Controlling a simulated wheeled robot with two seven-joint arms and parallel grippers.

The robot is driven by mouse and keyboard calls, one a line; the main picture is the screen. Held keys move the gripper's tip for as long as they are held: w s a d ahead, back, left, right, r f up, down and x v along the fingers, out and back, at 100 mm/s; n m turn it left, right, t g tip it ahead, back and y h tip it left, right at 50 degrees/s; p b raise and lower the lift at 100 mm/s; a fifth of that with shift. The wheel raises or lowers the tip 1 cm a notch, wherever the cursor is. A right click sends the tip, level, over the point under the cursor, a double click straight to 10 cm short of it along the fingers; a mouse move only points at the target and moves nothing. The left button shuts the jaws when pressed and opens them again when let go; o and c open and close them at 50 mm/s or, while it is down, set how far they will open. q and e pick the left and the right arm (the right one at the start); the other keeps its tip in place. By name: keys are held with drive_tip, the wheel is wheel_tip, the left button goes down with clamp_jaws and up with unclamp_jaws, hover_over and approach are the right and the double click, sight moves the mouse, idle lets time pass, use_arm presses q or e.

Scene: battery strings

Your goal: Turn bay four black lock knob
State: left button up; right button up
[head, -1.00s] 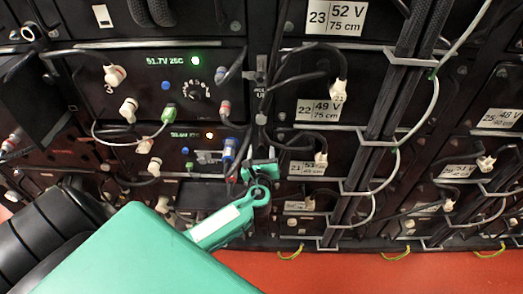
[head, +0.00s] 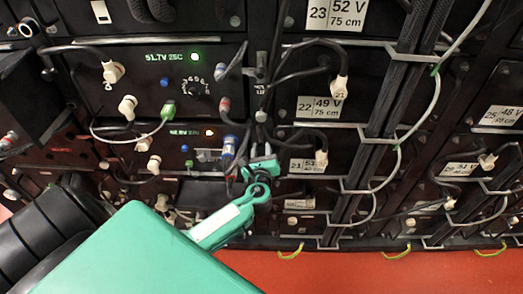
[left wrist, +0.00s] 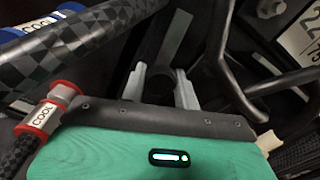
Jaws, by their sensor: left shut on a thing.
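My left gripper (head: 261,164) reaches in from the lower left in the head view, its teal jaw against the rack beside the lower end of the two left-hand units. In the left wrist view its two pale fingers (left wrist: 160,88) stand close around a dark part. The gripper is shut on that part, which is mostly hidden by the fingers and the dark front of the gripper. No bay number is readable there, so I cannot tell from its shape whether it is the black lock knob. My right gripper is not in view.
A lit unit (head: 150,85) with a dial and white plugs is above left. Cables and label 22 (head: 318,108) are to the right. The red floor (head: 360,272) is clear.

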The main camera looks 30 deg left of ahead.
use_arm(q)
drive_tip(key=n, duration=0.1)
drive_tip(key=n+b, duration=0.1)
drive_tip(key=shift+f+n+b, duration=0.25)
drive_tip(key=shift+n+b, duration=0.05)
drive_tip(key=n+b, duration=0.1)
drive_tip(key=n, duration=0.1)
drive_tip(key=shift+n+b, duration=0.4)
drive_tip(key=n+b, duration=0.2)
drive_tip(key=n, duration=0.1)
drive_tip(key=shift+n, duration=0.3)
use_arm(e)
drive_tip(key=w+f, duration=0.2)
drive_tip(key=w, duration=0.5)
use_arm(q)
drive_tip(key=n+b, duration=0.1)
drive_tip(key=n, duration=0.1)
drive_tip(key=n+b, duration=0.1)
drive_tip(key=n, duration=0.1)
drive_tip(key=n+b, duration=0.1)
drive_tip(key=n, duration=0.1)
drive_tip(key=shift+r, duration=0.25)
drive_tip(key=shift+n+b, duration=0.5)
drive_tip(key=shift+n, duration=0.3)
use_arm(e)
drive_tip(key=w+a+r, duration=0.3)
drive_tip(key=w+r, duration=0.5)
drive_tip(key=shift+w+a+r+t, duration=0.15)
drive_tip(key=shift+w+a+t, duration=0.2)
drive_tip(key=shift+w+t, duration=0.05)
